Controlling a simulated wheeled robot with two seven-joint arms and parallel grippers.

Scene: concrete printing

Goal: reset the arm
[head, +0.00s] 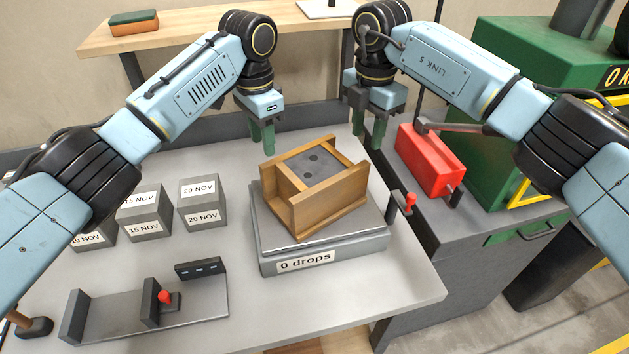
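My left gripper (262,136) hangs above the back of the grey table, fingers pointing down, with nothing visible in it. Its green fingers overlap from this angle, so its opening is unclear. My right gripper (368,132) hangs near the table's back right edge, left of the red block. Its green fingers are apart with nothing between them. Both are behind the wooden mould (328,194), which holds a dark grey block with two round marks and sits turned on a grey platform (275,245) labelled "0 drops". A lever with a red knob (410,200) stands at the platform's right.
Several dated grey cubes (145,212) stand at left. A grey fixture (120,312) with a red knob lies at front left. A red block with a handle (430,160) and green machine (500,130) stand right. A shelf (190,32) spans the back. The table's front right is clear.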

